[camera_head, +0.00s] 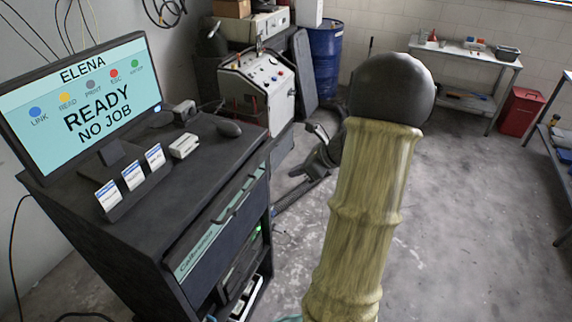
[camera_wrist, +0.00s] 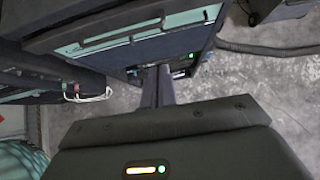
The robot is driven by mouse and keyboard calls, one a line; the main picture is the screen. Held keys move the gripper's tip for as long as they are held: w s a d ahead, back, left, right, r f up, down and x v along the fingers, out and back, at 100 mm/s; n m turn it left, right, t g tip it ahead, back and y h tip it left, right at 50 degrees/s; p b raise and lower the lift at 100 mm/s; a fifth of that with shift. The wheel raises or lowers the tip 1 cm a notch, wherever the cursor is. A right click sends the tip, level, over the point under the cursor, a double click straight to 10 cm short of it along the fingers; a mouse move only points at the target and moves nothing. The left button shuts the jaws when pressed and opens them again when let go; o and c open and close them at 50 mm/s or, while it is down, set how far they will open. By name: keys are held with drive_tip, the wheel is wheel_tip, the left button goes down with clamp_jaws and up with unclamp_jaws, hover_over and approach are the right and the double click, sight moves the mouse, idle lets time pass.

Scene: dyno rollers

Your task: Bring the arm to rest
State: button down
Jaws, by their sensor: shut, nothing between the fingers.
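My arm, in a pale yellow-green ribbed sleeve, rises through the middle of the head view to a dark round joint. Beyond it, my dark forearm and wrist are partly hidden by the sleeve. In the wrist view my gripper (camera_wrist: 160,72) shows as two dark fingers pressed together, shut and empty. Its fingers point towards the dark cabinet (camera_wrist: 110,55) with teal strips. From these views I cannot tell the exact gap between fingertips and cabinet.
The cabinet (camera_head: 225,210) carries a monitor (camera_head: 85,100) reading "READY NO JOB", three labelled cards and a mouse (camera_head: 228,129). A control console (camera_head: 258,88) and blue drum (camera_head: 325,60) stand behind. A bench (camera_head: 465,52) and red bin (camera_head: 520,110) stand back right. Floor right of my arm is clear.

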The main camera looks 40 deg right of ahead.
drive_tip(key=shift+a, duration=0.15)
drive_tip(key=s+a+n+g+h, duration=0.1)
drive_tip(key=s+a+n, duration=0.2)
drive_tip(key=a+n, duration=0.5)
drive_tip(key=s+a+f+n+g+h, duration=0.1)
drive_tip(key=s+a+n, duration=0.3)
drive_tip(key=a+n, duration=0.5)
drive_tip(key=s+a+f+n+g+h, duration=0.1)
drive_tip(key=s+a+n+g+h, duration=0.1)
drive_tip(key=a+n, duration=0.6)
drive_tip(key=s+n+g, duration=0.1)
drive_tip(key=n, duration=0.4)
drive_tip(key=shift+s+a, duration=0.3)
drive_tip(key=shift+s, duration=0.05)
drive_tip(key=shift+r, duration=0.1)
